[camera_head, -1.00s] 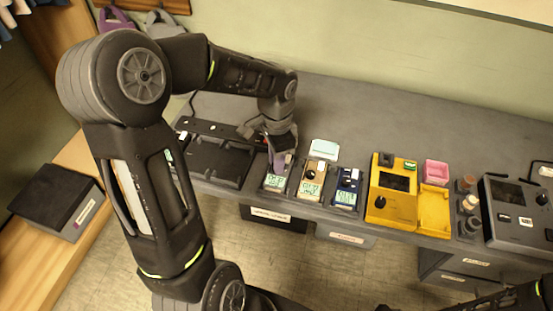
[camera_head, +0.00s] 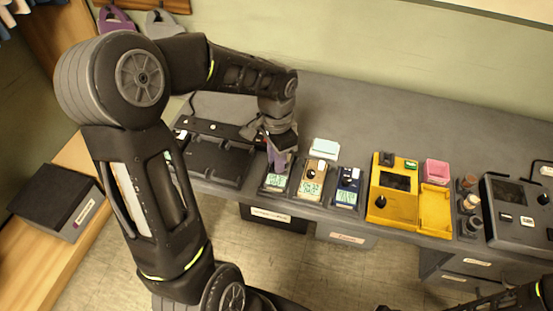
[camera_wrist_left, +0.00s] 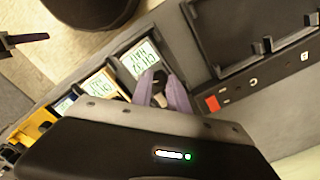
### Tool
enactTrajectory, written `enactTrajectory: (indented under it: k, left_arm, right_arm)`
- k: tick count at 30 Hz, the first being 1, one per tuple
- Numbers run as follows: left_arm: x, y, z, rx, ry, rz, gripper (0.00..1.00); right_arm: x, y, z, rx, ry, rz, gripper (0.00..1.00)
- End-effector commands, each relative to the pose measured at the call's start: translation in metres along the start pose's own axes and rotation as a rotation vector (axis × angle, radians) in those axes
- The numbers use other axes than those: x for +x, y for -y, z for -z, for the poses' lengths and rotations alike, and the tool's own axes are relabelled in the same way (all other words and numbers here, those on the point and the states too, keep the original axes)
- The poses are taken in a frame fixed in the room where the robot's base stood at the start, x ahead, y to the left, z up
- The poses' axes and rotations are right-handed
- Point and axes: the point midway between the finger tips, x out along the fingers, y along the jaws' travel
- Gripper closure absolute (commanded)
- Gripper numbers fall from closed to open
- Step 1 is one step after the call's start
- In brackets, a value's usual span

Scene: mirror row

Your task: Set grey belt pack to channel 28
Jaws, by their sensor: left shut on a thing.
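The grey belt pack (camera_head: 276,183) stands at the left end of a row of three packs near the table's front edge. Its lit display faces up, and the wrist view shows this display (camera_wrist_left: 143,60) large and turned; it starts with CH, but I cannot read the number surely. My left gripper (camera_head: 279,164) points down over the back part of this pack. Its purple fingers, also in the wrist view (camera_wrist_left: 160,88), are shut on the pack's knob, which they mostly hide. My right arm shows only in part at the lower right; its gripper is out of view.
A tan pack (camera_head: 312,181) and a blue pack (camera_head: 347,188) stand close to the right. A black tray (camera_head: 215,163) lies to the left. A yellow device (camera_head: 392,190), small jars and a dark console (camera_head: 521,217) are farther right.

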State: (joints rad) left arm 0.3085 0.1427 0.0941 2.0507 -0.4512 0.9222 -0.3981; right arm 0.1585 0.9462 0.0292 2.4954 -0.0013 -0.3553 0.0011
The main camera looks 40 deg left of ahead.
Motion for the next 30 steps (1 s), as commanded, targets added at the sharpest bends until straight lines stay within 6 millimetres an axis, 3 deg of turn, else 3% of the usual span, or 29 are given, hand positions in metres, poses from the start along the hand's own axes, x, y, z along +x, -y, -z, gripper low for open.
enactTrajectory:
  k: [18, 30]
  left_arm:
    - [0.001, 0.000, 0.000, -0.435, -0.001, 0.000, 1.00]
    - [0.000, 0.000, 0.000, -0.569, -0.001, 0.000, 1.00]
  right_arm:
    - [0.018, -0.007, 0.000, 0.000, -0.001, 0.000, 0.64]
    - [0.021, -0.008, 0.000, 0.000, -0.002, 0.000, 0.64]
